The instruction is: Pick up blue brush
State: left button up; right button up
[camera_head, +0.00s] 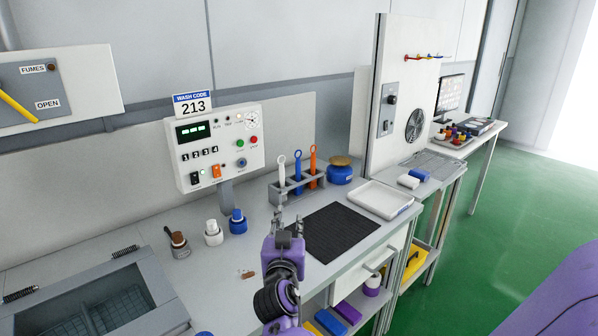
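The blue brush (298,171) stands upright in the middle of a grey rack (287,199), its ring-topped handle upward. A white brush (282,172) stands to its left and an orange brush (313,163) to its right. My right gripper (288,221) is in front of the rack, pointing toward it. Its two fingers are apart with nothing between them, and it is not touching the brushes. The lower ends of the brushes are hidden by the rack. My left gripper is not in view.
A dark mat (334,231) lies right of my gripper, with a white tray (381,200) beyond it. A blue jar (340,172) stands right of the rack. Small bottles, blue-capped (238,222) and white (213,234), stand left. A control panel (218,146) rises behind.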

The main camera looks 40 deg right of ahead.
aim_at(298, 191)
jog(key=i+l, duration=0.65)
jog(key=l, duration=0.2)
